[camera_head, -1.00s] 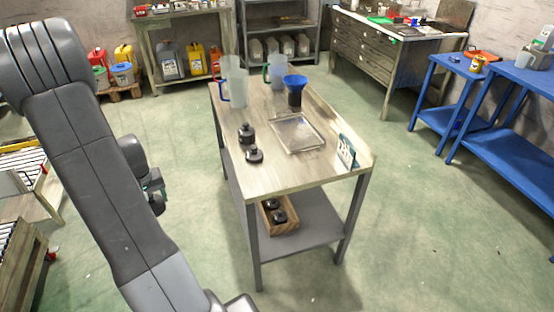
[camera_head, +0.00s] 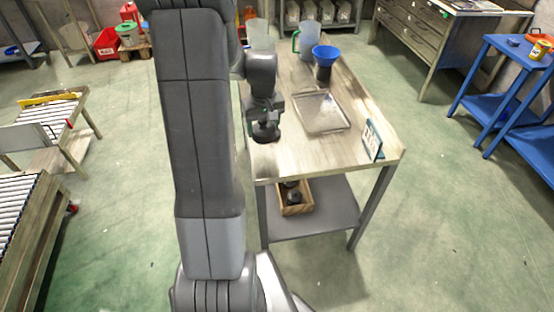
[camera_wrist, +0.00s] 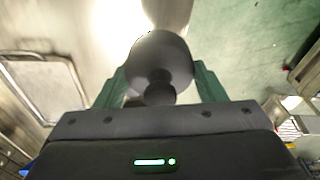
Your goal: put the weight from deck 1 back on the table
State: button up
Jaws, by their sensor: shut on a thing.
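My gripper (camera_head: 265,113) is over the left part of the wooden table (camera_head: 300,155), shut on a black weight (camera_head: 266,133) that hangs below it. In the wrist view the green fingers of my gripper (camera_wrist: 157,92) close around the weight's knob, and its dark round body (camera_wrist: 160,58) shows beyond them. I cannot tell whether the weight touches the tabletop. The table's own black weights, seen earlier at this spot, are hidden or cannot be told apart behind my gripper and arm.
A clear shallow tray (camera_head: 320,112) lies to the right of my gripper. A blue funnel (camera_head: 325,54) on a dark container and jugs (camera_head: 307,40) stand behind. A small sign (camera_head: 373,139) stands at the right edge. A wooden box (camera_head: 296,197) with dark weights sits on the lower shelf.

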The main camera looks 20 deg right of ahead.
jog(key=shift+s+d+f, duration=0.4)
jog(key=shift+d+f, duration=0.15)
jog(key=shift+f, duration=0.9)
jog(key=shift+s+d+f, duration=0.35)
jog(key=shift+d+f, duration=0.2)
jog(key=shift+f, duration=0.95)
jog(key=shift+s+d+f, duration=0.4)
jog(key=shift+d+f, duration=0.15)
jog(key=shift+f, duration=0.9)
jog(key=shift+f, duration=0.1)
jog(key=o, duration=1.8)
jog(key=shift+c, duration=0.2)
notch_tip(320, 180, up, 12)
jog(key=s, duration=0.1)
jog(key=shift+s, duration=0.3)
